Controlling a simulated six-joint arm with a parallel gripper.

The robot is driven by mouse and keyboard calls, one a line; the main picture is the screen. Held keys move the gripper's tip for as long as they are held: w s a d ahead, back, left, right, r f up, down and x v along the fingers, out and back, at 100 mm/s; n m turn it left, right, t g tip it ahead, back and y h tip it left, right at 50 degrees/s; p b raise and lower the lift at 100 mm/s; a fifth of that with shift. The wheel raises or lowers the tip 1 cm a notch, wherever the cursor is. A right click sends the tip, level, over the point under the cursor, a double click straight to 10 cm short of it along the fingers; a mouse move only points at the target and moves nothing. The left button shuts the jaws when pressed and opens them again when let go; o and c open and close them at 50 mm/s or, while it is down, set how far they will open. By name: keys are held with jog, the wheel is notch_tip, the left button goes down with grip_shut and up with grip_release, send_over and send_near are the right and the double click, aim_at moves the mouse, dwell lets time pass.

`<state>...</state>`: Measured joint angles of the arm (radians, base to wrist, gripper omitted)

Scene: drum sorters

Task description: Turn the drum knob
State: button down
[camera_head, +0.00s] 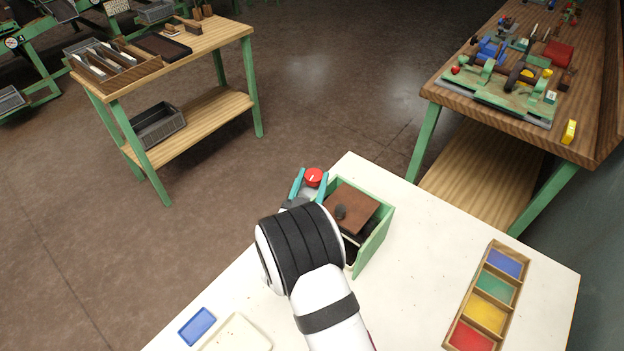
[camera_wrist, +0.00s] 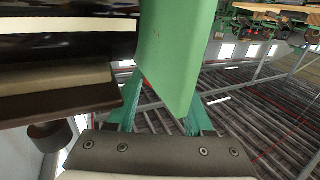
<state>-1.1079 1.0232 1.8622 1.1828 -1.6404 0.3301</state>
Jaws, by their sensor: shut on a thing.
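The drum sorter is a green-walled box (camera_head: 376,240) on the white table, with a brown lid (camera_head: 352,206) bearing a dark round knob (camera_head: 340,212). A red drum knob (camera_head: 314,177) with a pale mark shows at its far left side. My gripper (camera_head: 310,182) has its teal fingers on either side of the red knob and is shut on it. In the wrist view, a green side panel (camera_wrist: 176,50) stands in front of my gripper (camera_wrist: 160,112) and hides the grasp. The brown lid edge (camera_wrist: 60,103), its dark knob (camera_wrist: 50,136) and a black drum (camera_wrist: 60,46) show at the left there.
A wooden tray (camera_head: 461,308) with blue, green, yellow and red compartments lies at the right of the white table (camera_head: 410,300). A blue tray (camera_head: 197,326) and a cream tray (camera_head: 238,336) lie at the front left. Two wooden benches stand farther off.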

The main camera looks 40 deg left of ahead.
jog(key=shift+a+m+h, duration=0.1)
jog(key=shift+m+h, duration=0.3)
jog(key=shift+h, duration=0.2)
jog(key=m+h, duration=0.1)
jog(key=h, duration=0.1)
jog(key=m+t+h, duration=0.1)
jog(key=h, duration=0.1)
jog(key=m+h, duration=0.1)
jog(key=shift+s+a+m+t+h, duration=0.1)
jog(key=shift+a+m+t+h, duration=0.2)
jog(key=shift+m+h, duration=0.1)
jog(key=shift+a+m+g+h, duration=0.15)
jog(key=shift+m+g+h, duration=0.15)
jog(key=shift+m+h, duration=1.15)
jog(key=shift+a+m+g+h, duration=0.1)
jog(key=shift+m+g+h, duration=0.2)
jog(key=shift+m+h, duration=1.15)
jog(key=shift+n+h, duration=0.4)
jog(key=shift+h, duration=0.5)
jog(key=shift+c, duration=1.5)
grip_release()
jog(key=v, duration=0.7)
jog(key=shift+s+a, duration=0.1)
